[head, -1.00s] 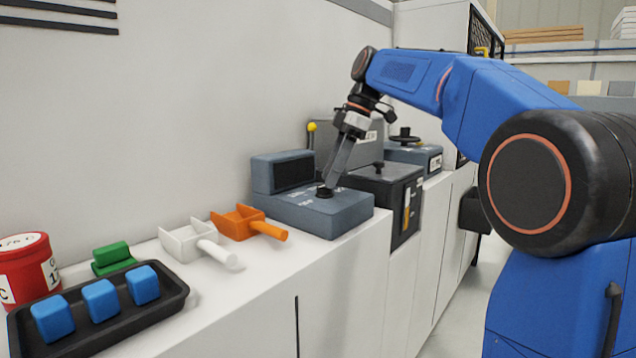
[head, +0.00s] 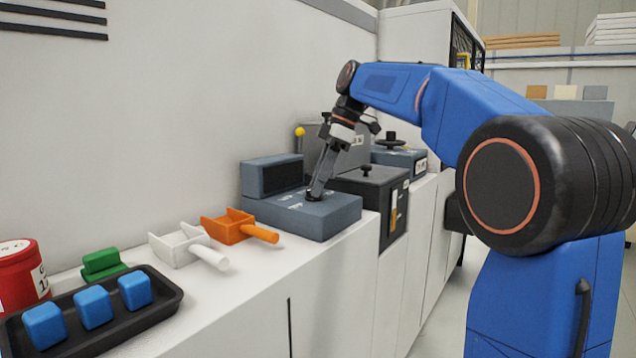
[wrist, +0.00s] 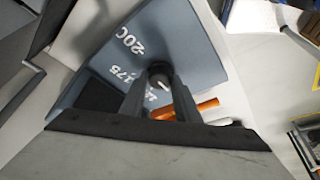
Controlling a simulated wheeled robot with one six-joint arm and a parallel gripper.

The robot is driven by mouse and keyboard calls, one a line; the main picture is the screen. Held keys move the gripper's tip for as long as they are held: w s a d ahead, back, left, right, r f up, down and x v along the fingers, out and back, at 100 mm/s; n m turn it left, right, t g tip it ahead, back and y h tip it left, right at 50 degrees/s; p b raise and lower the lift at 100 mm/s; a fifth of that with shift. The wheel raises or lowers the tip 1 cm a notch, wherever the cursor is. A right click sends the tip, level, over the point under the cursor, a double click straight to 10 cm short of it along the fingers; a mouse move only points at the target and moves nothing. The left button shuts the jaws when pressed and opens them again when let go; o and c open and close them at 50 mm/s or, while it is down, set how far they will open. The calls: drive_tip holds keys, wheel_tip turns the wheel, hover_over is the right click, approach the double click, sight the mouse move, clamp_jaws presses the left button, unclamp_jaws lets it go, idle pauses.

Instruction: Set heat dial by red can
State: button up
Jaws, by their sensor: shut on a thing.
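The heat dial (wrist: 159,76) is a small dark round knob with a pale mark, on the sloping top of a blue-grey control box (head: 330,218). My gripper (head: 314,194) reaches down onto it, its two fingers closed around the knob's sides. The wrist view shows white numbers 200 and 175 on the box near the knob; a further number is partly hidden by a finger. The red can (head: 20,284) stands at the far left of the counter, cut by the picture edge. It has a white label, only partly readable.
A black tray (head: 165,312) with blue blocks lies by the can. A green block piece (head: 102,262), a white scoop (head: 180,246) and an orange scoop (head: 232,228) line the counter. A dark box (head: 368,188) stands right of the control box.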

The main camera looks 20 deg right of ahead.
drive_tip(key=m, duration=0.2)
drive_tip(key=m+t, duration=0.1)
drive_tip(key=m, duration=0.1)
drive_tip(key=m+t+h, duration=0.1)
drive_tip(key=m, duration=0.1)
drive_tip(key=shift+s+a+m, duration=0.15)
drive_tip(key=shift+s+m, duration=0.15)
drive_tip(key=m, duration=0.2)
drive_tip(key=m+t+h, duration=0.1)
drive_tip(key=m, duration=0.1)
drive_tip(key=m+h, duration=0.1)
drive_tip(key=m, duration=0.1)
drive_tip(key=shift+s+a+t, duration=0.15)
drive_tip(key=shift+a+t, duration=0.15)
drive_tip(key=m+h, duration=0.1)
drive_tip(key=m, duration=0.3)
drive_tip(key=m+h, duration=0.1)
drive_tip(key=shift+a+m+h, duration=0.25)
drive_tip(key=shift+m+h, duration=0.05)
drive_tip(key=shift+m, duration=0.1)
drive_tip(key=m+h, duration=0.1)
drive_tip(key=m, duration=0.4)
drive_tip(key=shift+a+g+h, duration=0.15)
drive_tip(key=shift+g+h, duration=0.25)
drive_tip(key=o, duration=1)
drive_tip(key=shift+o, duration=0.2)
